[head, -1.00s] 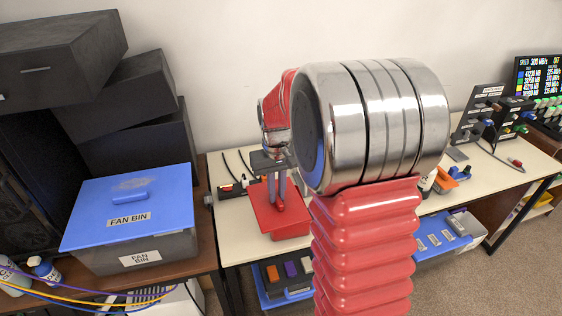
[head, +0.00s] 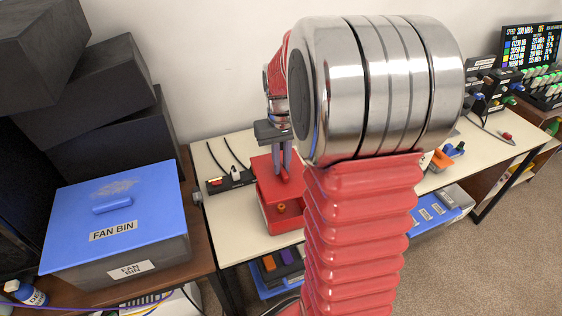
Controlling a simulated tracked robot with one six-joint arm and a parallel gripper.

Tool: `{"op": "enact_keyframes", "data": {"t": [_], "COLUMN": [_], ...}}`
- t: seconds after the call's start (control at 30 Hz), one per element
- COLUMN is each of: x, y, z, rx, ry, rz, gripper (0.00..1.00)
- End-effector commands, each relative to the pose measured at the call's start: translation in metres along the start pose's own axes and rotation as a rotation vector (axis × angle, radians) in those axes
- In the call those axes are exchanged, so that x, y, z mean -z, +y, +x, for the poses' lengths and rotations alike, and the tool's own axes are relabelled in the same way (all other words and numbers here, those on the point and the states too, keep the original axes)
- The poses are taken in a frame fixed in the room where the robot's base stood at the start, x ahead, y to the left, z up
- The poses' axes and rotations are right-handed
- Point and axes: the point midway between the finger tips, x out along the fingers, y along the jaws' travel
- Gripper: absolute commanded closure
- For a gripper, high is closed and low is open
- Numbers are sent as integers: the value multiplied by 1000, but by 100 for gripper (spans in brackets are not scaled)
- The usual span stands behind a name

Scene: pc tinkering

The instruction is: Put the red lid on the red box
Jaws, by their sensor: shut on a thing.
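The flat red lid (head: 266,180) is in the middle of the head view. My gripper (head: 284,170) is shut on the red lid from above, at its handle. The red box (head: 287,226) stands on the cream table. Its near part is open below the lid's near edge, and a small orange thing (head: 281,208) shows inside. The lid is above the box's far part; I cannot tell whether they touch. My arm hides the right side of the lid and box.
A black power strip (head: 231,182) with cables lies left of the box. A bin with a blue lid marked FAN BIN (head: 112,228) stands on the brown table at left. A blue tray (head: 262,286) with parts is below the table. Connector panels (head: 490,88) stand at far right.

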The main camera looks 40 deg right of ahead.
Motion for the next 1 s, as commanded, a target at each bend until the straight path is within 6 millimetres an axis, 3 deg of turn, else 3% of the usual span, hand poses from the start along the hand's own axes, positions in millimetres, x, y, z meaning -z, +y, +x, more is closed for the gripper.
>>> {"op": "enact_keyframes", "data": {"t": [0.27, 1.0], "x": [-1, -1], "y": [0, 0], "z": [8, 68], "rx": [0, 0], "ry": [-2, -1], "rz": [-1, 0], "gripper": [100, 100]}}
